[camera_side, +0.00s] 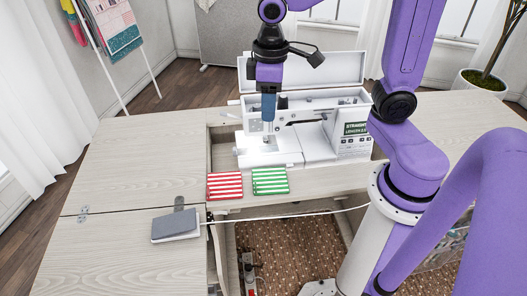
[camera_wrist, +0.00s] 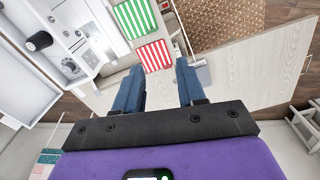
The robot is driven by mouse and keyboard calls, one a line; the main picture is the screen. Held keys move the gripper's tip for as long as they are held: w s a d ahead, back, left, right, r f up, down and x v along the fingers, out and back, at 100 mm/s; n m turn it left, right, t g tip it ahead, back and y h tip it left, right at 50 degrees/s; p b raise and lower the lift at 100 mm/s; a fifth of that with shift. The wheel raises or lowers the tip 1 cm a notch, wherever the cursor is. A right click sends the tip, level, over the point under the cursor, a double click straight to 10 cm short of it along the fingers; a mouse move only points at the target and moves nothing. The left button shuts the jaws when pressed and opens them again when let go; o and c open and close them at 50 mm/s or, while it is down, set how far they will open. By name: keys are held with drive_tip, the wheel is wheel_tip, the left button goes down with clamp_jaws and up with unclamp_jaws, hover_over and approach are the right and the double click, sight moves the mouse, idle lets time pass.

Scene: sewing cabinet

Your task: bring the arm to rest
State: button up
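My gripper (camera_side: 268,108) points down in the side view, with its blue fingers overlapping the left part of the white sewing machine (camera_side: 312,146). In the wrist view my gripper (camera_wrist: 158,80) has its two blue fingers well apart with nothing held between them. A red-and-white striped cloth (camera_side: 224,186) and a green-and-white striped cloth (camera_side: 270,181) lie side by side in front of the machine. The wrist view shows the red cloth (camera_wrist: 154,56) beyond the fingertips and the green cloth (camera_wrist: 135,18) farther up. I cannot tell the exact gap between fingers and machine.
The wooden cabinet top (camera_side: 135,165) has wide free room at the left. The machine's raised lid (camera_side: 335,68) stands behind. A plant pot (camera_side: 478,82) is at the right.

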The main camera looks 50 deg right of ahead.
drive_tip(key=s+f+n, duration=0.2)
drive_tip(key=s+n, duration=0.4)
drive_tip(key=s, duration=0.9)
drive_tip(key=shift+s+d+f, duration=0.35)
drive_tip(key=shift+s, duration=0.05)
